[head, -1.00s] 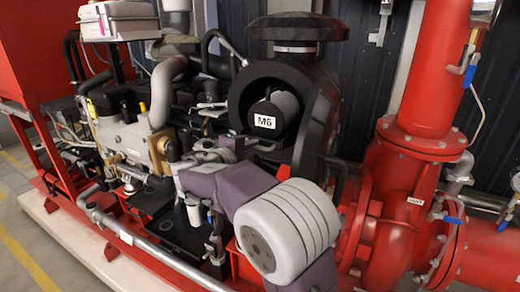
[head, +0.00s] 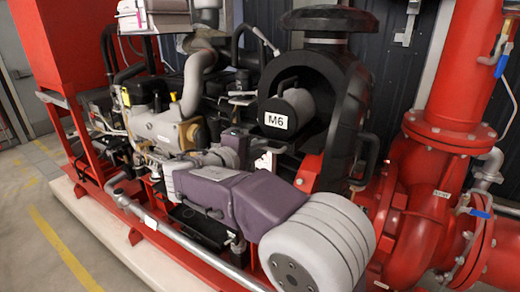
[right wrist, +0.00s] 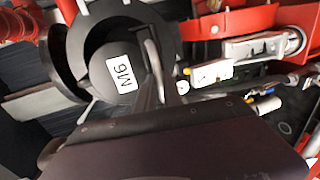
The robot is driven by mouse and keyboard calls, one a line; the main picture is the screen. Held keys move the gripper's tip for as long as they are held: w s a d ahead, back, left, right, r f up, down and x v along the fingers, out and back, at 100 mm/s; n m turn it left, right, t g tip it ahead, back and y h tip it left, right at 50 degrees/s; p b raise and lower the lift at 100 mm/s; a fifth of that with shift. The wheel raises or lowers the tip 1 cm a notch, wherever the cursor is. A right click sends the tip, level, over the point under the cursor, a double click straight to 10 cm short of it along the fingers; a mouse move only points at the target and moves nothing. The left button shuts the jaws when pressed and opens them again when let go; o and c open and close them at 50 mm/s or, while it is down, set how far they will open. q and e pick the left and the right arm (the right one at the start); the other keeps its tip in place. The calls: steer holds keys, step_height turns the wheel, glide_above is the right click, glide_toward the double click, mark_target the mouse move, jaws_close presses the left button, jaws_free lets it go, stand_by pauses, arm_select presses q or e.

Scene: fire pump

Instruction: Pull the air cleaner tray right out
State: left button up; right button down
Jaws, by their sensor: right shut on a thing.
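The air cleaner tray (head: 290,108) is a dark cylinder with a grey side and a white M6 label. It sits partly inside the round black housing (head: 347,120). In the right wrist view its labelled face (right wrist: 103,78) is at upper left. My right gripper (head: 262,152) is at the tray's lower front edge and is shut on it; the grip point is mostly hidden in the head view. A grey finger (right wrist: 155,68) shows beside the label in the right wrist view. My left gripper is not in view.
The engine (head: 160,125) stands left of the housing on a red frame. A red pump (head: 425,200) and a thick red pipe (head: 468,70) are on the right. A grey pipe (head: 190,262) runs along the front; open floor (head: 35,245) lies at lower left.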

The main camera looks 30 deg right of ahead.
steer(key=shift+f, duration=0.2)
steer(key=c, duration=1.5)
jaws_free()
steer(key=shift+a, duration=0.1)
steer(key=shift+s+a+r, duration=0.15)
steer(key=shift+r, duration=0.05)
steer(key=v, duration=0.9)
